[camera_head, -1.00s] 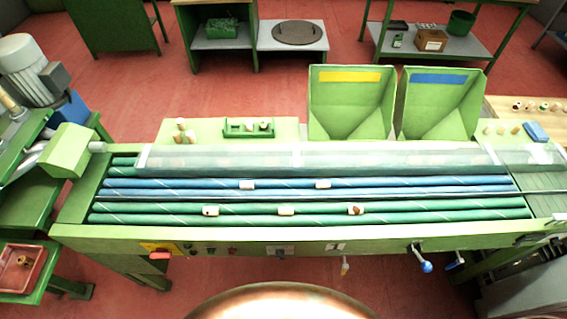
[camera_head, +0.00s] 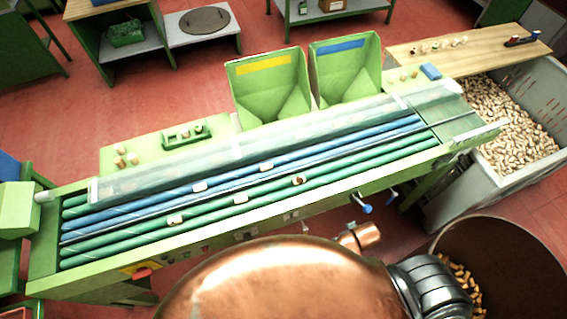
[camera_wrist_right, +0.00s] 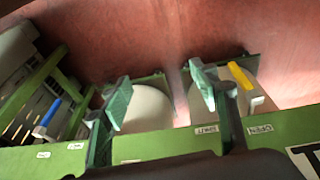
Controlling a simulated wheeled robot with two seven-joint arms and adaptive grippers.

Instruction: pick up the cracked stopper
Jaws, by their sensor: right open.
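Several pale cork stoppers lie apart on the roller table. Two sit on the blue rollers, a left one (camera_head: 200,187) and a right one (camera_head: 267,166). On the green rollers are a left stopper (camera_head: 174,219) with a dark mark, a plain middle stopper (camera_head: 240,198) and a right stopper (camera_head: 298,180) with a brown patch. They are too small to tell which is cracked. In the right wrist view my right gripper (camera_wrist_right: 160,92) is open and empty, its fingers apart in front of the green machine panel. No stopper shows there. My left gripper is not in view.
Behind the rollers runs a clear cover (camera_head: 250,143). Beyond it stand a yellow-marked chute (camera_head: 268,92) and a blue-marked chute (camera_head: 345,72). A grey crate (camera_head: 450,190) of stoppers is at right. A yellow lever (camera_wrist_right: 240,75) is close to the right gripper.

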